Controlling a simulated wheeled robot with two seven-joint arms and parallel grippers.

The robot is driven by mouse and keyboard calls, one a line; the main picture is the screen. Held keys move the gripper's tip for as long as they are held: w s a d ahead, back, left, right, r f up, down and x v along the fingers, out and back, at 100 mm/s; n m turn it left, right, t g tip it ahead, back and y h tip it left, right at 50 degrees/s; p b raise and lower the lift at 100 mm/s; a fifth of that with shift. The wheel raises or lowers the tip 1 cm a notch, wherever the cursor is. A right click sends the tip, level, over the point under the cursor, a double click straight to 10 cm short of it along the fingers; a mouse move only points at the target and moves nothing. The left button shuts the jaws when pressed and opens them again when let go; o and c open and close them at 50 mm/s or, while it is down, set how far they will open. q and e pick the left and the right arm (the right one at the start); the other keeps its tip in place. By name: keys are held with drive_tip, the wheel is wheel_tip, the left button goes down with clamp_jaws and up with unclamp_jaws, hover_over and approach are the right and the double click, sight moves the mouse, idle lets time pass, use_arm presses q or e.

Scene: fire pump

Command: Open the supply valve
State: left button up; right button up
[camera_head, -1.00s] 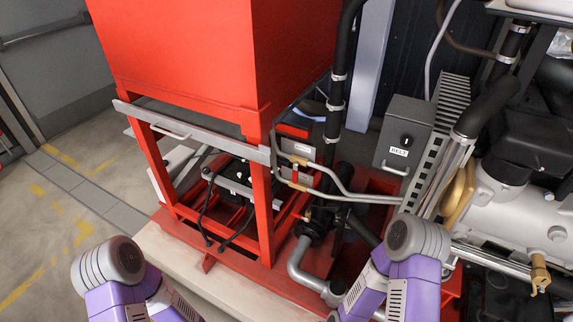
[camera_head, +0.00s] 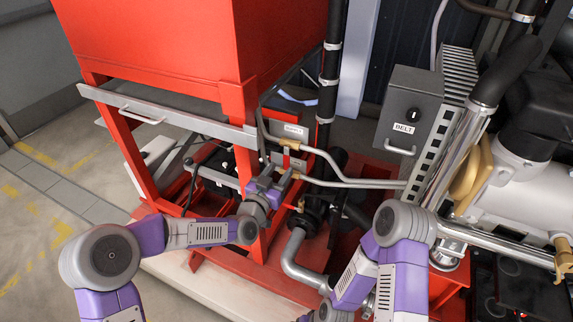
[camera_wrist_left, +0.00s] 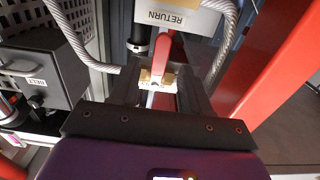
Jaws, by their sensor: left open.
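In the head view, my left gripper (camera_head: 281,174) is at the small pipe valves behind the red frame's front post. An upper brass fitting (camera_head: 291,145) shows just above it, below a small pale label (camera_head: 294,131) too small to read. In the left wrist view, a red lever (camera_wrist_left: 163,58) on a brass valve body (camera_wrist_left: 157,81) lies between the dark open fingers (camera_wrist_left: 160,92). I cannot tell whether they touch it. An upside-down RETURN plate (camera_wrist_left: 180,16) is beyond the lever. I see no supply label clearly.
The red tank (camera_head: 190,40) overhangs the red frame (camera_head: 125,150). Grey pipes (camera_head: 350,182) run right from the valves toward the BELT control box (camera_head: 408,110). A black vertical pipe (camera_head: 329,80) stands close behind. Open floor (camera_head: 40,215) lies at the left.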

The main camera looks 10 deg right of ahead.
sight(286, 163)
use_arm(q)
drive_tip(key=shift+b+x, duration=0.45)
drive_tip(key=shift+x, duration=2.35)
drive_tip(key=shift+f, duration=0.1)
drive_tip(key=shift+c, duration=0.5)
clamp_jaws()
